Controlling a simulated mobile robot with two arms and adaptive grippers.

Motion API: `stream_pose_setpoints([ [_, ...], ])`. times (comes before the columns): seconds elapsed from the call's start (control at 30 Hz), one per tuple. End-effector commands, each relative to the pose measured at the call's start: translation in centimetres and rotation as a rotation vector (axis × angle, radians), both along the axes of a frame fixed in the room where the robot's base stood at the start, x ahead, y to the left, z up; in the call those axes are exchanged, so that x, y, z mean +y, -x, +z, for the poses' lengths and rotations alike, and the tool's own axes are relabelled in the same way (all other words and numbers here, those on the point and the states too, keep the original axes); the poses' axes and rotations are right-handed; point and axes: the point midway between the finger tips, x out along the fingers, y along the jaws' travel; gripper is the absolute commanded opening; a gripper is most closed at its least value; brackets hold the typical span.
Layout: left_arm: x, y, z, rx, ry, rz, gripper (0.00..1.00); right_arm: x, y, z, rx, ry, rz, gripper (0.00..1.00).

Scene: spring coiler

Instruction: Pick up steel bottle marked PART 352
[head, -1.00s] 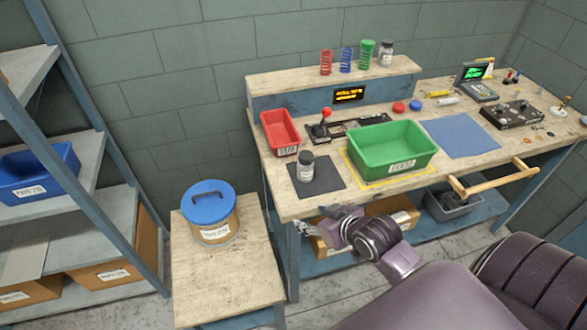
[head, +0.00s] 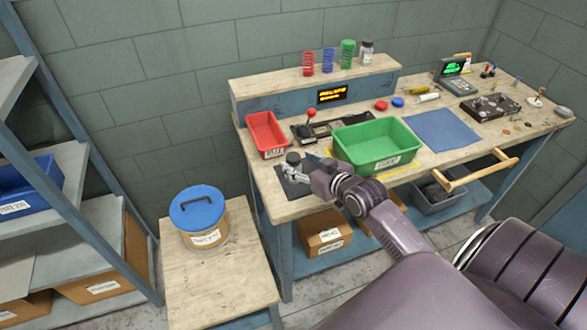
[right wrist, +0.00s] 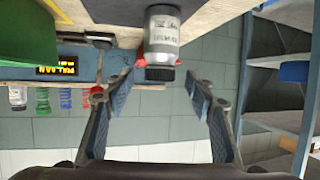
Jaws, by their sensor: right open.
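A steel bottle with a dark cap (head: 293,157) stands on the dark mat (head: 284,186) at the workbench's left front; my right gripper partly hides it. In the right wrist view, which is upside down, this bottle (right wrist: 162,35) shows its label, too small to read surely. My right gripper (head: 292,172) is at the bottle. Its fingers (right wrist: 160,78) are spread wide, one to each side of the bottle's line, with nothing held. A second capped bottle (head: 366,52) stands on the raised back shelf; its label is unreadable. My left gripper is out of view.
A green bin (head: 377,150) stands right of the mat, a red bin (head: 265,132) behind it. A red-knobbed lever (head: 310,115) is behind the bottle. A blue-lidded tub (head: 199,212) stands on the low table at left. The blue mat (head: 441,130) is clear.

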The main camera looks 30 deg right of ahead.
Motion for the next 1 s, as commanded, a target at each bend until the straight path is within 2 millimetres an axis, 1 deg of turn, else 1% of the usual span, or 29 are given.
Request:
stream_pose_setpoints([
  [0.03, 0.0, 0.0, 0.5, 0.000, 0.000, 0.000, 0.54, 0.0, -0.6, -0.1, 0.001, -0.001, 0.000, 0.50],
  [0.1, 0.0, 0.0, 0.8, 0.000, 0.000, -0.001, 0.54, -0.1, -1.3, -0.6, 0.000, -0.002, -0.001, 0.50],
  [0.3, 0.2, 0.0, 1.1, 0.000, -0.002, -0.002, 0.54, -0.2, -3.2, -1.6, -0.001, -0.002, -0.001, 0.50],
  [0.43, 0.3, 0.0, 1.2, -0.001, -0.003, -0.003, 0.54, -0.1, -3.6, -2.0, 0.001, 0.000, 0.000, 0.50],
  [0.63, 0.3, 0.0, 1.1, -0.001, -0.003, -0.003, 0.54, -0.1, -3.7, -2.0, 0.001, 0.000, 0.000, 0.50],
  [0.67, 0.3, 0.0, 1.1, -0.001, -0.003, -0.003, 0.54, -0.1, -3.6, -2.0, 0.001, 0.000, 0.000, 0.48],
  [1.0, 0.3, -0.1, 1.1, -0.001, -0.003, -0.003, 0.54, -0.1, -3.6, -2.0, 0.001, 0.000, 0.000, 0.11],
])
